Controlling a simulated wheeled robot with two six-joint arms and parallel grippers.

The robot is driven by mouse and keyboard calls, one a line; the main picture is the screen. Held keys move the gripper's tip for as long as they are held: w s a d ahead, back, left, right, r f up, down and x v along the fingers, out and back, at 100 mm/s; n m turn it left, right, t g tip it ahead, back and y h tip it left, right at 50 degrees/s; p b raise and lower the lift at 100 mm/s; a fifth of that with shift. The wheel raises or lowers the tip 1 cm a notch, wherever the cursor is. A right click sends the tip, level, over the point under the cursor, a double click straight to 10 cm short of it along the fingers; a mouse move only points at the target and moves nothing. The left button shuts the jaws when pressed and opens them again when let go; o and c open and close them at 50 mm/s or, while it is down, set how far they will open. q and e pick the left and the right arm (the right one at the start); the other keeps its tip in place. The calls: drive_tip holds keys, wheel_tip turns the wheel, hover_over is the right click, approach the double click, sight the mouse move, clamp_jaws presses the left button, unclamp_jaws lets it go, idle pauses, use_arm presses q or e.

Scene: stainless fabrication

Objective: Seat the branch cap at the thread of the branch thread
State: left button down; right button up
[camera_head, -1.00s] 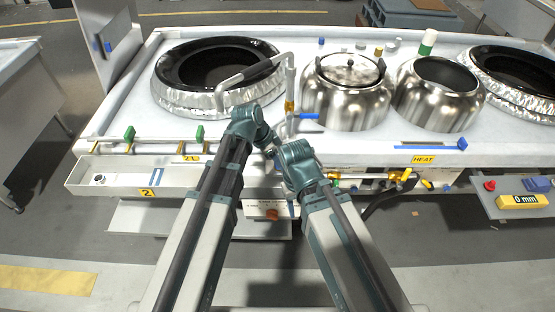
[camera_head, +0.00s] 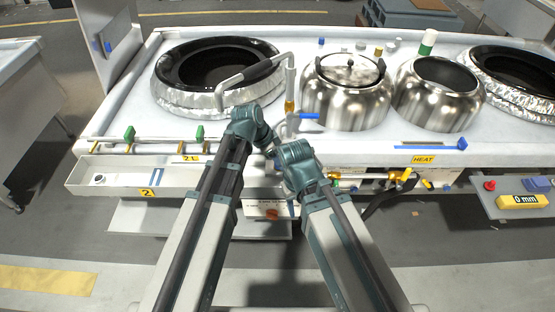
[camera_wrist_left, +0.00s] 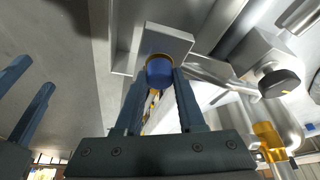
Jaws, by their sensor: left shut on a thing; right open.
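The branch cap (camera_wrist_left: 160,73), a short blue cylinder, sits between the fingertips of my left gripper (camera_wrist_left: 159,78) in the left wrist view. My left gripper is shut on it. A brass-coloured ring (camera_wrist_left: 158,56), perhaps the branch thread, shows just past the cap against a pale block. I cannot tell whether cap and ring touch or how far the cap sits on it. My right gripper (camera_wrist_left: 36,75) is open and empty at the left of the wrist view. In the head view the wrists hide the cap and most of both grippers at the bench's front edge.
A bent metal faucet (camera_head: 289,85) with a blue lever (camera_head: 309,116) rises behind my wrists. A lidded steel pot (camera_head: 346,98) and an open pot (camera_head: 437,100) stand to its right. Brass valves (camera_head: 400,176) line the front edge. A shallow tray (camera_head: 125,177) is at left.

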use_arm(q)
drive_tip(key=shift+c, duration=2.2)
unclamp_jaws()
drive_tip(key=shift+r, duration=0.1)
drive_tip(key=p+v, duration=1.2)
drive_tip(key=v, duration=0.1)
drive_tip(key=shift+a+r+p, duration=0.2)
drive_tip(key=shift+r+p, duration=0.1)
drive_tip(key=shift+p, duration=0.1)
